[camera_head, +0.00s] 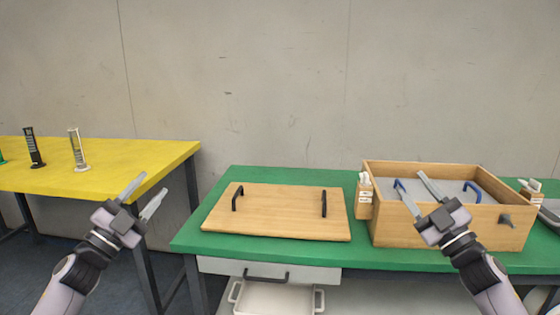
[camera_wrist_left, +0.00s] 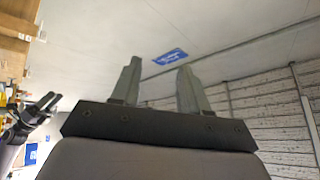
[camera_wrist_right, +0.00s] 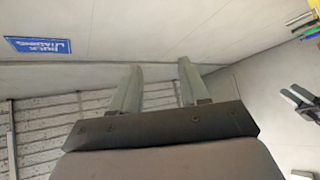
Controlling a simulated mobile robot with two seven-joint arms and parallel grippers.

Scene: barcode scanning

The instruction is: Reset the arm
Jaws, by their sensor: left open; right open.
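My left gripper (camera_head: 143,192) is raised in the air at the left of the head view, in front of the yellow table's right end. Its fingers are apart with nothing between them, as the left wrist view (camera_wrist_left: 158,82) also shows. My right gripper (camera_head: 412,190) is raised in front of the wooden box (camera_head: 400,232) on the green table. Its fingers are apart and empty, as the right wrist view (camera_wrist_right: 158,82) also shows. It hides part of the box and its contents.
A wooden board (camera_head: 280,211) with two black handles lies on the green table (camera_head: 205,236). The box has blue handles inside and small holders beside it. A white bin (camera_head: 275,298) stands below. Several upright items, including a black one (camera_head: 34,148), stand on the yellow table (camera_head: 115,158).

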